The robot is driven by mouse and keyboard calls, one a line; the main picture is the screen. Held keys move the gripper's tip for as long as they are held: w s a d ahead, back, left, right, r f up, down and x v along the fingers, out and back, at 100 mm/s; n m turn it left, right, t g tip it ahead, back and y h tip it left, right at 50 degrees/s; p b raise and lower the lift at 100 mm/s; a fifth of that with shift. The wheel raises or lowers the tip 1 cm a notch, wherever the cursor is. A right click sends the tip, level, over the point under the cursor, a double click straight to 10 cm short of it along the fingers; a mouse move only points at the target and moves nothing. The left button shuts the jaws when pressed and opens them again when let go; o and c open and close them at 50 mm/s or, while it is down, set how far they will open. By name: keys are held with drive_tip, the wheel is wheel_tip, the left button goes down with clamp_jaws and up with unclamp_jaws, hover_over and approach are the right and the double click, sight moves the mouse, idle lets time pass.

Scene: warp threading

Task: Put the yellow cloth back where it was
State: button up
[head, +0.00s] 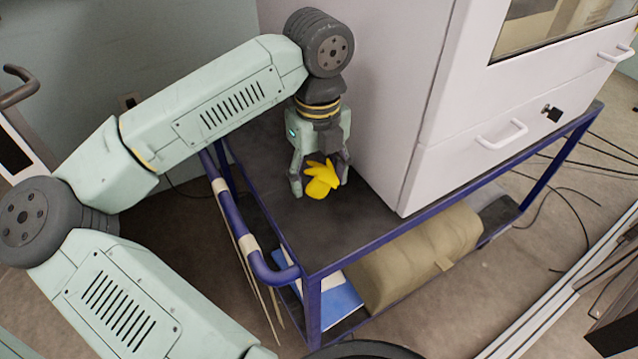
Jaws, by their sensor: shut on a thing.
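The yellow cloth (320,181) is bunched up between the fingers of my gripper (319,181). My gripper points down and is shut on the cloth. It is over the bare dark top (345,222) of a blue-framed cart, to the left of a white cabinet. I cannot tell whether the cloth touches the cart top or hangs just above it.
The white cabinet (400,100) stands on the cart close to the right of my gripper. The cart's blue handle (233,215) is on the left. A beige bundle (425,255) and a blue item (335,298) lie on the lower shelf. Cables (575,215) run over the floor at right.

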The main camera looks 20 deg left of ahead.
sight(319, 167)
wheel_tip(319, 167, down, 3)
drive_tip(key=shift+d+f, duration=0.1)
drive_tip(key=shift+f, duration=0.1)
drive_tip(key=o, duration=1.2)
drive_tip(key=shift+r, duration=0.1)
wheel_tip(319, 167, up, 12)
drive_tip(key=shift+f, duration=0.1)
